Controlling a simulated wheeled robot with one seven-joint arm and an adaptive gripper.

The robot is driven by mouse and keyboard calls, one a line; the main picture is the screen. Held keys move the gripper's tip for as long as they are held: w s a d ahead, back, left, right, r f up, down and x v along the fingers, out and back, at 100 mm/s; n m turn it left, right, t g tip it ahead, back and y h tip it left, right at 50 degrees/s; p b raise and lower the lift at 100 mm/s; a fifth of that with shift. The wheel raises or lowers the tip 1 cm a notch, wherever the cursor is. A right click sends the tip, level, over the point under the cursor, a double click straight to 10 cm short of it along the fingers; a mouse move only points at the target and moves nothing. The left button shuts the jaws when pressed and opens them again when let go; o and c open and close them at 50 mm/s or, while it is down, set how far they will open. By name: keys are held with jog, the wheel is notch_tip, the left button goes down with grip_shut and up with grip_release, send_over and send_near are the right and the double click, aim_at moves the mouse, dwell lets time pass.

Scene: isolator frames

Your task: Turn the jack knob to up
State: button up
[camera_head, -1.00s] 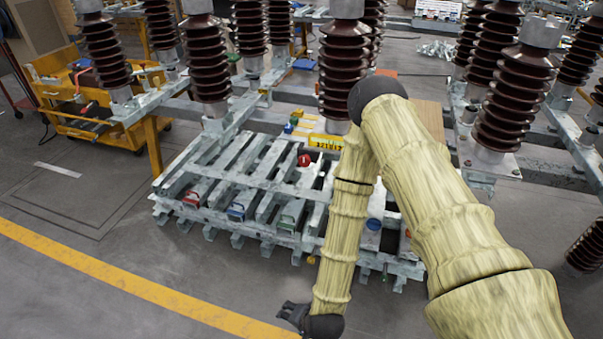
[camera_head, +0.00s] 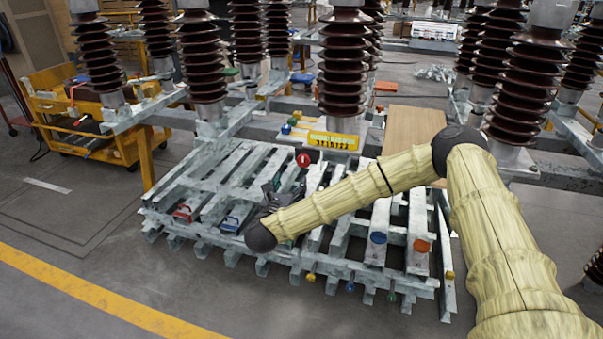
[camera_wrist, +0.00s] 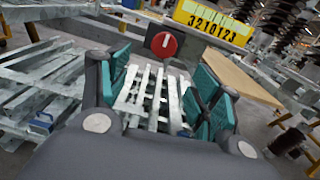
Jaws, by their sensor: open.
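A round red knob (camera_head: 303,160) with a short white mark stands at the back of the slatted metal frame (camera_head: 340,240), below a yellow number plate. In the wrist view the red knob (camera_wrist: 164,45) sits just beyond and above the fingertips, and its white mark runs nearly upright. No label shows to tell whether this is the jack knob. My gripper (camera_head: 272,190) is over the frame, left of and nearer than the knob, partly hidden behind my own wrist. In the wrist view my gripper (camera_wrist: 160,88) is open and empty, its teal pads wide apart, not touching the knob.
The yellow number plate (camera_head: 333,141) is close behind the red knob. Blue (camera_head: 378,238) and orange (camera_head: 421,246) knobs sit on the frame's right. Red (camera_head: 183,214) and blue (camera_head: 230,224) handles sit at its left front. Tall brown insulators (camera_head: 343,70) stand behind.

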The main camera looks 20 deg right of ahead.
aim_at(303, 163)
jog(key=shift+m, duration=0.3)
jog(key=x, duration=0.7)
jog(key=p+x, duration=0.1)
jog(key=x, duration=0.3)
jog(key=shift+d+r, duration=0.3)
jog(key=c, duration=1.1)
